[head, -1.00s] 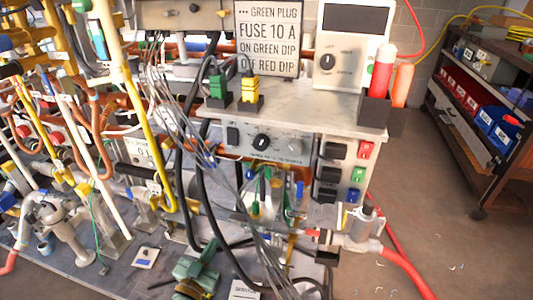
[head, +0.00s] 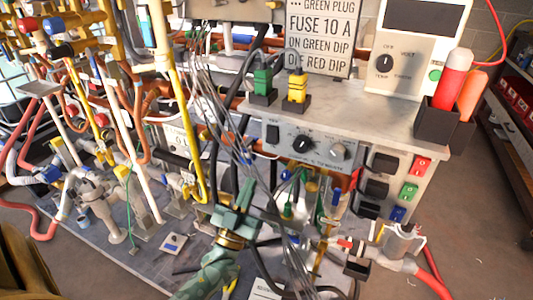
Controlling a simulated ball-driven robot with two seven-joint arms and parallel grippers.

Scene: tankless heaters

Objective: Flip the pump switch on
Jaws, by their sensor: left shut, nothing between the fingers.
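On the right, black switches (head: 377,188) sit beside red (head: 422,165), green (head: 409,192) and blue (head: 397,214) buttons. The small labels are too blurred to tell which is the pump switch. My green left gripper (head: 242,196) is shut and empty, below and left of the panel, apart from the rocker in the picture. Grey wires pass beside and partly over it. My right gripper is out of view.
Grey wires and black hoses hang in front of the bench (head: 385,120). Green (head: 262,84) and yellow (head: 297,90) plugs stand on top near a sign (head: 319,35). Pipes crowd the left. A shelf cart (head: 505,120) stands right, with open floor before it.

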